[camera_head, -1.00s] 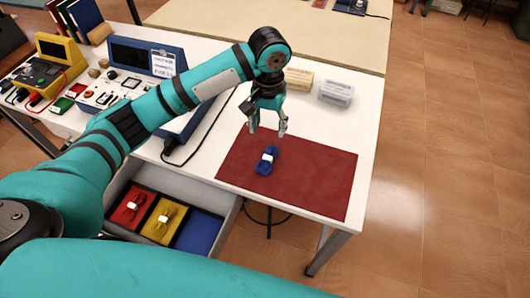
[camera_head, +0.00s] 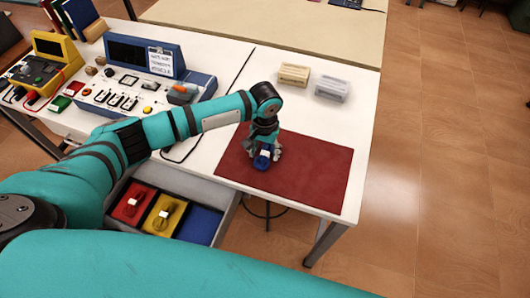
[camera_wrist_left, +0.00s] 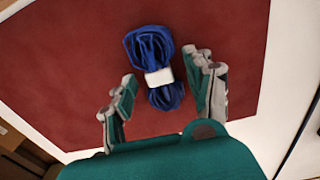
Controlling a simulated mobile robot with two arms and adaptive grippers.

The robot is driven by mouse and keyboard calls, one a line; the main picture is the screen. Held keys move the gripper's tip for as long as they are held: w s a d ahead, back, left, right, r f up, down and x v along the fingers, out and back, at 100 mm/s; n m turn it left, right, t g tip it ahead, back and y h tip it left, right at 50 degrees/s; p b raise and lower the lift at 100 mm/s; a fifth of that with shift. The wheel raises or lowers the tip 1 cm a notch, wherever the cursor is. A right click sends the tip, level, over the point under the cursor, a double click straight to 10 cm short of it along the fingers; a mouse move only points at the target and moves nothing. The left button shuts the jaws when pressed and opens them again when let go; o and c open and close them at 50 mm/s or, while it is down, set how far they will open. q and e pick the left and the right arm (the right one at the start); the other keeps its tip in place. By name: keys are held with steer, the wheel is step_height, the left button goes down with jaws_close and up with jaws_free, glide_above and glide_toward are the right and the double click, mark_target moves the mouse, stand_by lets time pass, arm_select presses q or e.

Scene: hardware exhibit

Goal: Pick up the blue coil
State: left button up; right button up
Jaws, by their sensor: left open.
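The blue coil (camera_head: 261,161) lies on the dark red mat (camera_head: 315,172) near the table's front edge. In the left wrist view the coil (camera_wrist_left: 153,62) is a bundled blue cable with a white band round its middle. My left gripper (camera_head: 265,150) is open, low over the mat, right at the coil. In the wrist view its two fingers (camera_wrist_left: 165,95) stand on either side of the coil's lower part, with a visible gap on each side. The coil's upper end sticks out beyond the fingertips. My right gripper is not in view.
An open drawer below the table holds a red coil (camera_head: 133,205), a yellow coil (camera_head: 164,217) and an empty blue compartment (camera_head: 199,226). A blue instrument panel (camera_head: 150,75) stands left. Two small boxes (camera_head: 294,75) (camera_head: 332,89) stand behind the mat.

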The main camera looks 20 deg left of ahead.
arm_select(q)
jaws_close()
stand_by(0.3)
